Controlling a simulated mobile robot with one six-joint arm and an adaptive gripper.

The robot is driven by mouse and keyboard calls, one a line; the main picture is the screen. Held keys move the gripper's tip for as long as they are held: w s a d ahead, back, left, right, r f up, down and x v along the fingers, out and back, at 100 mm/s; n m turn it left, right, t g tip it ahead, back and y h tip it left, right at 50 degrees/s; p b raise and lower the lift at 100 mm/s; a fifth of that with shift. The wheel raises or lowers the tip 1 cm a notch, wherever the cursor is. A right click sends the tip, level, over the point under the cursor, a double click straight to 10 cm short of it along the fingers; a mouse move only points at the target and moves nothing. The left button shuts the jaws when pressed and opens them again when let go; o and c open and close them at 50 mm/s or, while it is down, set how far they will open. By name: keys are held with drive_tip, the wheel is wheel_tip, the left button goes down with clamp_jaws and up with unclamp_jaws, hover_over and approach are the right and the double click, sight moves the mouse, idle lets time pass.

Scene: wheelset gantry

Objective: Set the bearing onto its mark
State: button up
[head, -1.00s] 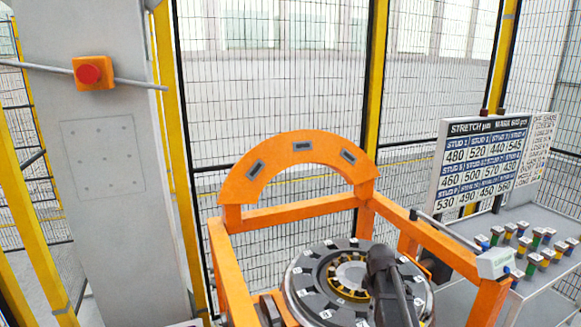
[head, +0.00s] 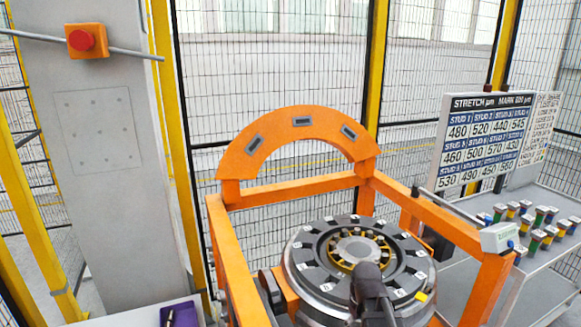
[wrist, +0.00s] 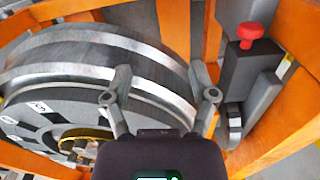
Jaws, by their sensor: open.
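The bearing (head: 310,277) is a round dark grey and steel ring assembly inside the orange frame, with white numbered tags around its top and a brass-coloured ring at its hub. A small yellow mark (head: 421,297) shows at its front right edge. In the wrist view the bearing's bright steel rim (wrist: 90,48) curves across the left and middle. My gripper (wrist: 160,97) is open, its two fingers apart over the rim's outer side, with nothing held between them. Contact with the rim cannot be told. In the head view my dark arm end covers the bearing's front part.
An orange frame with an arch (head: 300,122) surrounds the bearing. A grey block with a red knob (wrist: 250,31) stands right of my fingers. A board of numbers (head: 487,140) and a shelf of coloured studs (head: 545,225) are at the right. A grey column (head: 100,170) stands left.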

drive_tip(key=s+m, duration=0.1)
drive_tip(key=s+a+f+m+b, duration=0.1)
drive_tip(key=s, duration=0.1)
drive_tip(key=s+f+m, duration=0.1)
drive_tip(key=shift+s+a+f+b, duration=0.2)
drive_tip(key=shift+s+a+b, duration=0.05)
drive_tip(key=shift+a+b, duration=0.15)
idle(2.1)
